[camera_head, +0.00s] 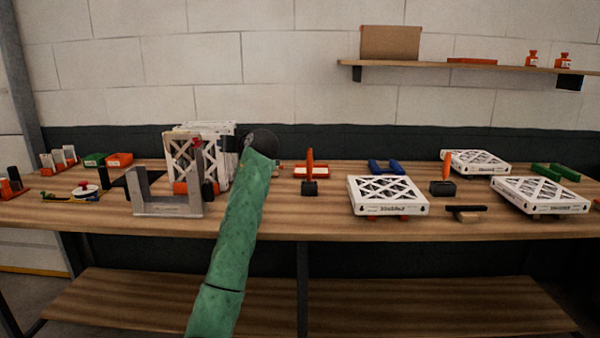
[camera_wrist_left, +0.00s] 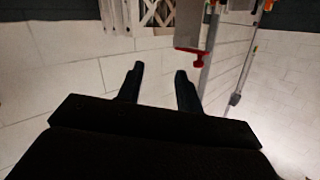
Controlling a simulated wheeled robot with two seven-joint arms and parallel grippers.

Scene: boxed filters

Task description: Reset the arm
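My left arm (camera_head: 236,230), in a green sleeve, rises from the bottom of the head view to a dark wrist over the bench. My left gripper (camera_wrist_left: 158,72) shows in the left wrist view with two dark fingers apart and nothing between them. In the head view its fingers cannot be made out clearly. White lattice-faced filters (camera_head: 182,158) stand upright just left of the wrist, behind a grey metal bracket (camera_head: 166,208). My right arm and gripper are not in view.
The wooden bench (camera_head: 300,226) carries white filter boxes lying flat, one at middle right (camera_head: 387,195) and one at far right (camera_head: 540,195). An orange-handled tool (camera_head: 310,170) stands right of my arm. A wall shelf (camera_head: 450,66) hangs above. Bare bench lies along the front.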

